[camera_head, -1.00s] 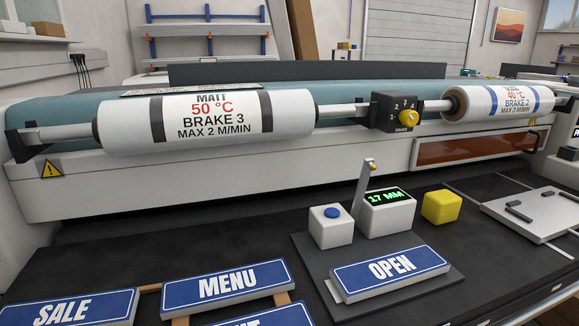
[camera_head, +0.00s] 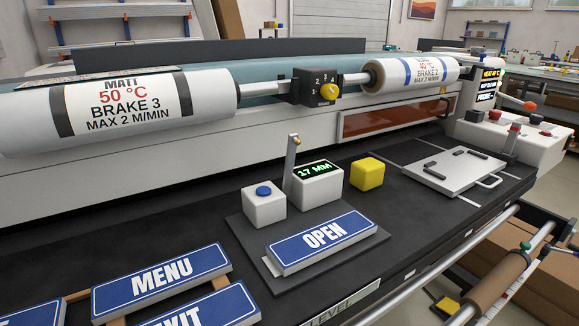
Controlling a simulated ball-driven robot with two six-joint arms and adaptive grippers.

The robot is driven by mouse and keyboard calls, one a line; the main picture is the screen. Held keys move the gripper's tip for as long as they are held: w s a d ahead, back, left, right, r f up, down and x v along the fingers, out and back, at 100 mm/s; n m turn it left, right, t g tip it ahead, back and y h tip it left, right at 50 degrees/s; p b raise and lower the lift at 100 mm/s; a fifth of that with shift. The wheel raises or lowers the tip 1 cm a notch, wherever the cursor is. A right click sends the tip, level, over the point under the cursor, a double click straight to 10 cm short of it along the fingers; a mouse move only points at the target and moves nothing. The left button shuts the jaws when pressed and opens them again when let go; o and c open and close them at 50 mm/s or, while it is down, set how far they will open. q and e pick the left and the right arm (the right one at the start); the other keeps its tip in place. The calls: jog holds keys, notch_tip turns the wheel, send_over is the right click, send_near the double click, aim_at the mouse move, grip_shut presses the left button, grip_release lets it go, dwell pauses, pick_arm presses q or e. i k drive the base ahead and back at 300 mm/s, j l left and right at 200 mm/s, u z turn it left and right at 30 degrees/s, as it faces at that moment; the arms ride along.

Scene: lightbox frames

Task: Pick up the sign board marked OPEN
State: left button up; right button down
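The sign board marked OPEN (camera_head: 322,243) is a blue plate with white letters and a white border. It lies flat on a dark grey base plate (camera_head: 245,233), at the lower middle of the head view. A white block with a blue button (camera_head: 264,207) and a white box with a green "17 MM" display (camera_head: 318,182) stand just behind it on the same base. The whole face of the sign shows. Neither of my grippers is in view.
Signs MENU (camera_head: 161,281) and EXIT (camera_head: 205,310) lie at the lower left. A yellow block (camera_head: 367,173) and a light plate with a handle (camera_head: 455,170) stand to the right. Behind runs a laminator with a large white roll (camera_head: 118,112). Dark table (camera_head: 410,225) is clear right of OPEN.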

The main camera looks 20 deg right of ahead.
aim_at(291, 255)
jog(key=i+l, duration=0.1)
jog(key=l, duration=0.3)
jog(key=i+l+z, duration=0.1)
jog(key=l, duration=0.25)
jog(key=i+l+z, duration=0.1)
jog(key=l, duration=0.3)
jog(key=i, duration=0.1)
